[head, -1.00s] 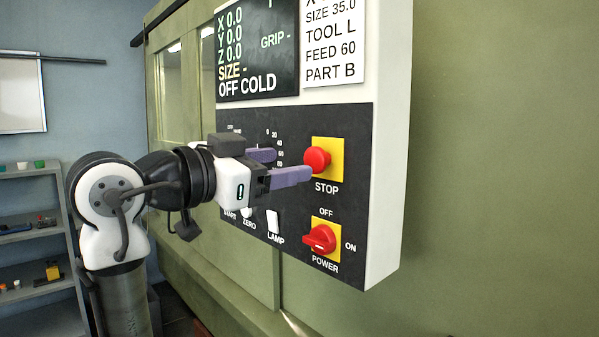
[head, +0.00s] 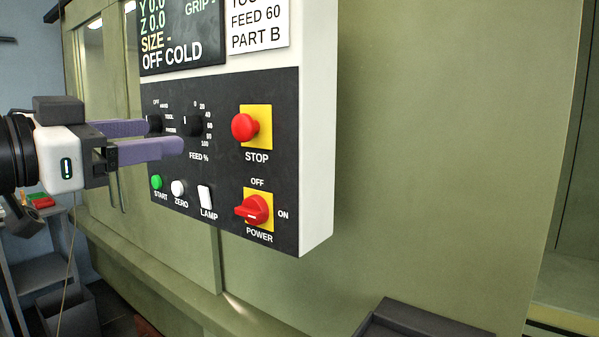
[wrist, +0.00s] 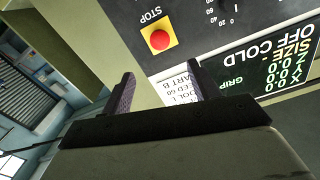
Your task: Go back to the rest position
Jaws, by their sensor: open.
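My gripper (head: 165,138) has two purple fingers. It is at the left of the head view, in front of the control panel (head: 270,160), with its fingers pointing right. The fingers are apart with nothing between them. In the wrist view the gripper (wrist: 160,85) also shows empty, with the panel beyond it. The panel carries a red STOP button (head: 245,127) on a yellow plate, a red POWER switch (head: 253,209), a green START button (head: 156,182), a white ZERO button (head: 178,188) and a white LAMP switch (head: 205,196). Its screen (head: 180,35) reads OFF COLD.
The panel's box stands out from a green machine wall (head: 430,150). A dark tray-like object (head: 425,320) is at the bottom right. Grey shelving (head: 45,270) stands at the lower left. The space right of the panel is clear.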

